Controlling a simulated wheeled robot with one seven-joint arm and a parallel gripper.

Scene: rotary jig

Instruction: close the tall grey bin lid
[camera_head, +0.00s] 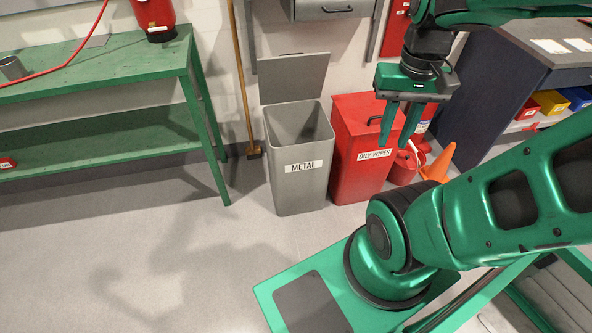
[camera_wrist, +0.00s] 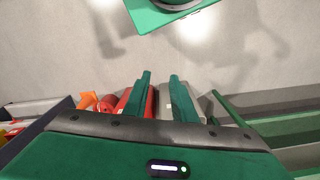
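The tall grey bin (camera_head: 300,188), labelled METAL, stands on the floor near the wall. Its lid (camera_head: 293,78) is open and stands upright at the back rim, so the bin's inside shows. My gripper (camera_head: 391,147) is open and empty, fingers pointing down, to the right of the grey bin and in front of or over the red bin; the exact depth is hard to tell. In the wrist view my gripper (camera_wrist: 160,74) shows two fingers apart with nothing between them. A grey part of the bin shows beside the right finger there; the lid is not clearly visible.
The red OILY WIPES bin (camera_head: 357,178), lid shut, stands right beside the grey bin. A broom (camera_head: 241,80) leans left of it, beside a green workbench (camera_head: 100,72). An orange cone (camera_head: 439,161) stands at the right. Floor in front of the bins is clear.

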